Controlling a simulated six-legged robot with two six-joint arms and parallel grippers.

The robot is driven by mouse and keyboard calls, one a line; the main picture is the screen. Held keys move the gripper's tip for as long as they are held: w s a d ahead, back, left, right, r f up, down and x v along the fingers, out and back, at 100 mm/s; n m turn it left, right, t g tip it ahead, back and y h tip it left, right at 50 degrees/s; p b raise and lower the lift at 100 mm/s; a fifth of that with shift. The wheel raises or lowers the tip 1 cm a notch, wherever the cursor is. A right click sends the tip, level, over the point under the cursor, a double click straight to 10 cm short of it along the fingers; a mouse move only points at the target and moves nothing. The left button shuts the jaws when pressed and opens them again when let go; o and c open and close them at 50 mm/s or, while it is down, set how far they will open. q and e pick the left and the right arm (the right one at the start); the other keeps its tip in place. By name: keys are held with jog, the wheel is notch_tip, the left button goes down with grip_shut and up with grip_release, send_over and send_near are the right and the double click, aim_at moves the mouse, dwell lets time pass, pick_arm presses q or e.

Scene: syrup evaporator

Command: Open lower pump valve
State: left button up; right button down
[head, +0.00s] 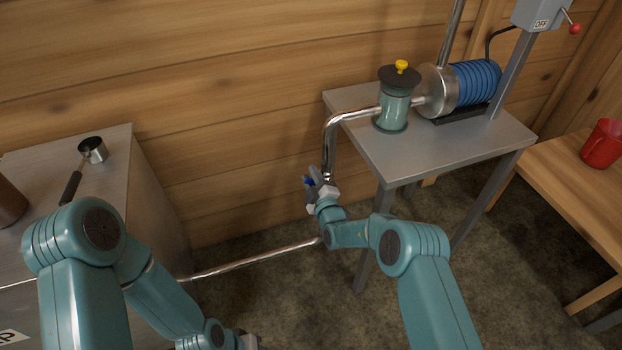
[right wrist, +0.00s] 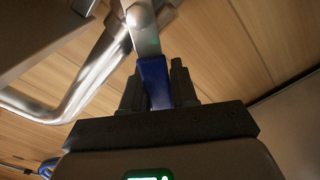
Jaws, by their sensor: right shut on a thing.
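The lower pump valve has a lever with a blue grip (head: 308,182) and sits on the steel pipe (head: 329,150) below the pump table's left edge. In the right wrist view the blue grip (right wrist: 153,82) stands between my fingers, and its bare metal lever arm (right wrist: 142,30) runs on beyond them. My right gripper (head: 316,184) is shut on the blue grip. It hides most of the valve body in the head view. My left gripper (head: 250,341) is only partly in view at the bottom edge, and its fingers cannot be made out.
A grey table (head: 440,146) carries the green pump pot (head: 393,106) with a yellow knob and a blue-finned motor (head: 475,84). A switch box (head: 540,14) reads OFF. A low pipe (head: 255,259) runs left to a metal cabinet (head: 110,165). A red mug (head: 601,146) stands at right.

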jog(key=c, duration=1)
grip_release()
jog(key=shift+o, duration=0.2)
jog(key=p+v, duration=0.3)
jog(key=v, duration=1.3)
jog(key=shift+s+p, duration=0.2)
jog(key=shift+p, duration=0.1)
